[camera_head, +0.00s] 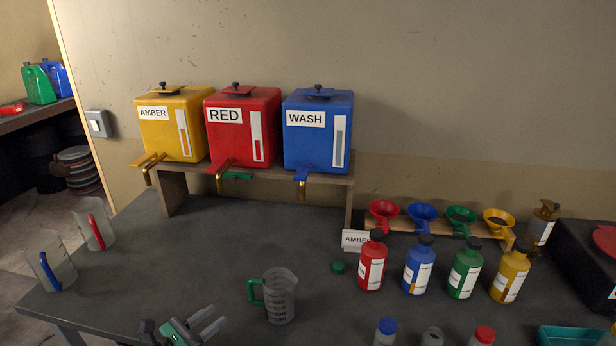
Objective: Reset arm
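My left gripper (214,320) is at the bottom edge of the head view, left of the clear jug with the green handle (281,298). Its two grey fingers are apart with nothing seen between them; a green part shows at its base. It does not touch the jug. My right gripper is not in view. The amber (185,125), red (243,127) and blue wash (317,133) drums stand on a raised shelf (260,173), taps toward me.
Jugs with red (95,226) and blue (50,262) handles stand at the left. Red (372,265), blue (419,266), green (465,270) and yellow (511,275) bottles stand at the right, before a funnel rack (440,230). The left middle is clear.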

